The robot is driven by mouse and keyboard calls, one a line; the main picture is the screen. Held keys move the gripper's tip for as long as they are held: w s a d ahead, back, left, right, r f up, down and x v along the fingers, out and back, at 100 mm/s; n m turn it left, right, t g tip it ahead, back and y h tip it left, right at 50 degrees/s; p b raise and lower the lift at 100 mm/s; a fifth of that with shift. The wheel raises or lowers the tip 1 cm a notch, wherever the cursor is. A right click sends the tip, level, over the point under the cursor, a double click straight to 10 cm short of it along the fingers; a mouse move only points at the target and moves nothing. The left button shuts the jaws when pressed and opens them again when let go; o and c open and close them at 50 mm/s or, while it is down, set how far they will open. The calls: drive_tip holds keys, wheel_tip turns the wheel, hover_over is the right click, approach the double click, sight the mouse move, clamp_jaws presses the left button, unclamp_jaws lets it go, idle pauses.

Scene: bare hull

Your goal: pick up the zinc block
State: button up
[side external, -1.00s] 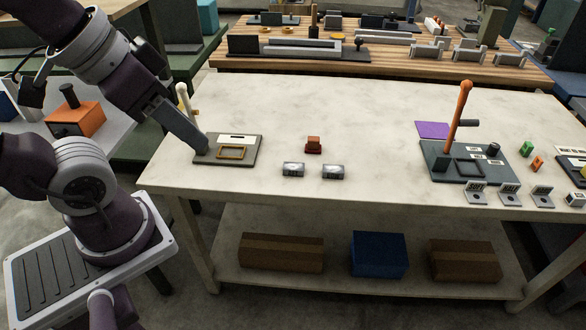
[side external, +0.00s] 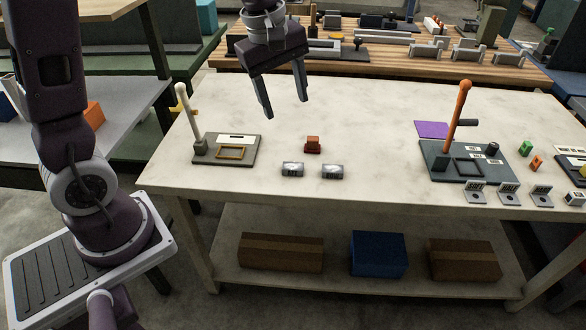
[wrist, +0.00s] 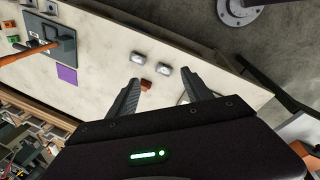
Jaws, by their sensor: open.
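Two small silvery grey blocks lie side by side near the front edge of the white table, a left one (side external: 292,169) and a right one (side external: 333,172). Either could be the zinc block; their markings are too small to read. Both also show in the wrist view, one at the left (wrist: 138,57) and one at the right (wrist: 164,70). My gripper (side external: 286,107) is open and empty, in the air above the table behind the blocks. A small red-brown block (side external: 313,145) sits just behind the two grey ones and shows between my fingers in the wrist view (wrist: 146,84).
A grey plate with a yellowish frame and a pale upright lever (side external: 185,105) stands at the left. A dark fixture with an orange lever (side external: 459,110) stands at the right, by a purple sheet (side external: 432,129) and several small pieces.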

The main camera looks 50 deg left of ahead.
drive_tip(key=w+a+f+n+g, duration=0.1)
drive_tip(key=w+a+f+n, duration=0.3)
drive_tip(key=f, duration=0.3)
drive_tip(key=n+g, duration=0.1)
drive_tip(key=n, duration=0.4)
hover_over(293, 165)
drive_tip(key=d, duration=0.2)
wheel_tip(293, 165, down, 9)
drive_tip(key=f, duration=0.3)
drive_tip(key=a+f+n, duration=0.1)
drive_tip(key=f, duration=0.3)
drive_tip(key=a+f+n, duration=0.1)
drive_tip(key=f, duration=0.2)
drive_tip(key=shift+f, duration=0.2)
clamp_jaws()
